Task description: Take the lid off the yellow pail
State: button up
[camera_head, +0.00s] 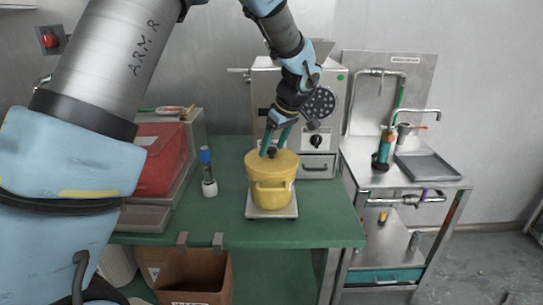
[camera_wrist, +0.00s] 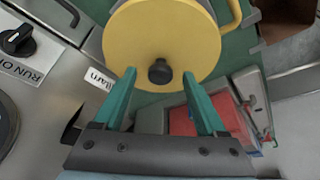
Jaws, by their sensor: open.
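The yellow pail (camera_head: 270,190) stands upright on a small pale scale-like plate (camera_head: 272,212) on the green table. In the wrist view the lid (camera_wrist: 160,28) fills the upper middle, and the knob (camera_wrist: 160,72) shows between and just ahead of the fingertips. My gripper (camera_head: 275,143) is open above the lid, one teal finger on either side of the knob. The wrist view shows my gripper (camera_wrist: 158,78) with nothing clamped; I cannot tell whether the fingertips touch the lid.
A grey machine (camera_head: 318,110) stands close behind the pail. A red case (camera_head: 160,160) and a blue-topped bottle (camera_head: 208,172) are to the left. A steel sink stand (camera_head: 400,165) is on the right. A cardboard box (camera_head: 190,275) hangs at the front edge. The green table right of the pail is clear.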

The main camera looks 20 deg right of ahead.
jog(key=shift+f, duration=0.1)
jog(key=shift+c, duration=0.3)
grip_shut()
